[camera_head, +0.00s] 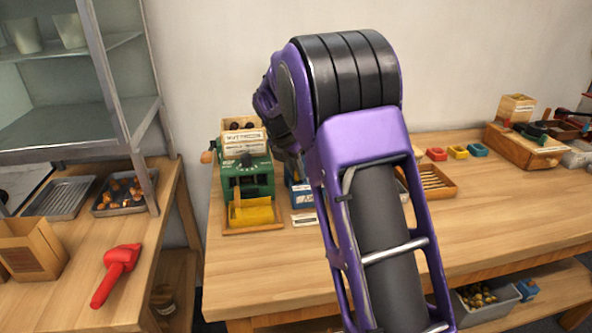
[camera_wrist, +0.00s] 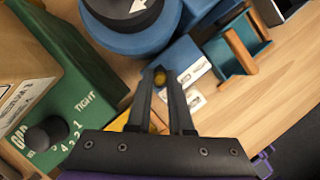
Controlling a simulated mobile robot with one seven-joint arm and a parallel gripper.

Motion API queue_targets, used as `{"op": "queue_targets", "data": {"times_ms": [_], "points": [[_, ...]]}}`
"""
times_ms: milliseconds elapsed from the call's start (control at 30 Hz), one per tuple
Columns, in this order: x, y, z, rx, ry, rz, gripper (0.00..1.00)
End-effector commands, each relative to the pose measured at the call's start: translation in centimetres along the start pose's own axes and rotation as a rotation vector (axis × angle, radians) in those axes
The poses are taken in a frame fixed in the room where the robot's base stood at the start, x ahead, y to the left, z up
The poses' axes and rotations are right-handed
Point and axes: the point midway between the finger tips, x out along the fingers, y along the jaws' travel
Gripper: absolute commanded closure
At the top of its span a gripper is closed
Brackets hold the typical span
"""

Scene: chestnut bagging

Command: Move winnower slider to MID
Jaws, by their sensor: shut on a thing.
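The winnower is the blue machine (camera_wrist: 125,42) in the wrist view, with a round drum and a black top bearing a white arrow. In the head view, only a small blue part of it (camera_head: 302,195) shows beside my arm. My gripper (camera_wrist: 160,76) has its two dark fingers closed together at the tips on a small brass-yellow knob (camera_wrist: 159,77), at the winnower's front. It looks like the slider's knob. White labels (camera_wrist: 190,101) lie just right of the fingers. The slider's track and position marks cannot be read. My arm hides the gripper in the head view.
A green machine (camera_head: 247,178) with a yellow tray (camera_head: 251,217) stands close left of the winnower. Its black knob (camera_wrist: 45,133) and "TIGHT" scale are near my gripper. A teal-and-wood box (camera_wrist: 246,47) stands to the right. The table (camera_head: 500,210) is clear at front right.

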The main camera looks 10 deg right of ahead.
Motion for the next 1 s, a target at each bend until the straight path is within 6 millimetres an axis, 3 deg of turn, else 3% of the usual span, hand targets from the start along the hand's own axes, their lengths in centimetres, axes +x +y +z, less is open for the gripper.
{"op": "queue_targets", "data": {"times_ms": [333,567,833,867,1000], "points": [[-0.1,-0.1,0.1,0.001,0.0,0.0,1.0],[0.3,-1.7,1.7,0.003,0.001,-0.002,1.0],[0.6,-1.8,1.7,0.0,-0.001,0.001,1.0],[0.6,-1.8,1.7,0.0,-0.001,0.001,0.79],[0.6,-1.8,1.7,0.0,-0.001,0.001,0.54]]}}
